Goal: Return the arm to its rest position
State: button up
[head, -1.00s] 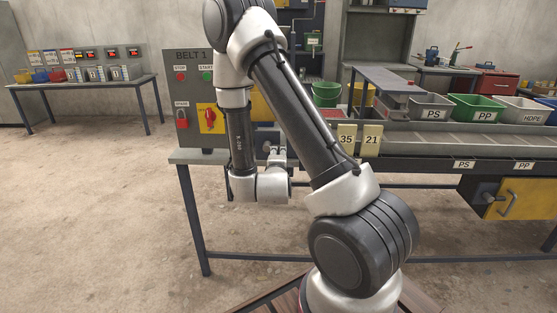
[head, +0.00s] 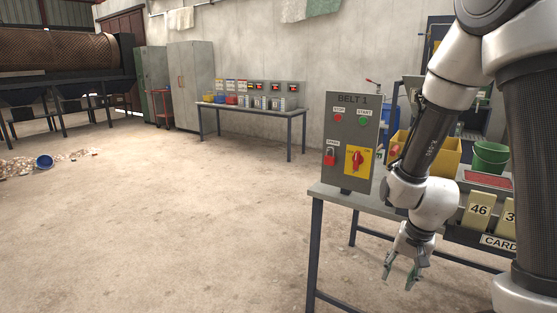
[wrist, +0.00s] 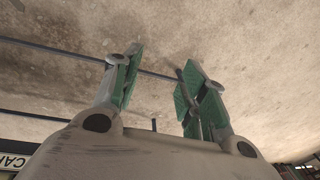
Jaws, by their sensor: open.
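My arm fills the right side of the head view, folded with its forearm hanging down. My gripper (head: 402,277) hangs in front of the belt table, pointing down, with its fingers apart and nothing between them. The wrist view shows the two green-padded fingers (wrist: 157,85) spread over bare concrete floor. The BELT 1 control panel (head: 351,125) stands on the table end, left of my wrist. It has a STOP and a START button, a red padlock and a red rotary switch on a yellow plate.
The belt table (head: 330,190) stands close behind my gripper. Numbered yellow tags (head: 479,211) and a green bucket (head: 490,157) are beside my arm. A bench with small displays (head: 253,110) stands at the back. A blue bucket (head: 44,161) lies among scattered debris far left. The floor between is clear.

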jog(key=s+d+r+n+t, duration=0.1)
jog(key=s+r, duration=0.3)
jog(key=r, duration=0.4)
jog(key=s+d+r+n+t, duration=0.1)
jog(key=s+d+r+n, duration=0.1)
jog(key=s+r, duration=0.3)
jog(key=s+d+r+n+t, duration=0.1)
jog(key=s+d+r+n, duration=0.1)
jog(key=r, duration=1)
jog(key=shift+s+d+r+n+h, duration=0.2)
jog(key=shift+s+r+n+h, duration=0.3)
jog(key=shift+s, duration=0.75)
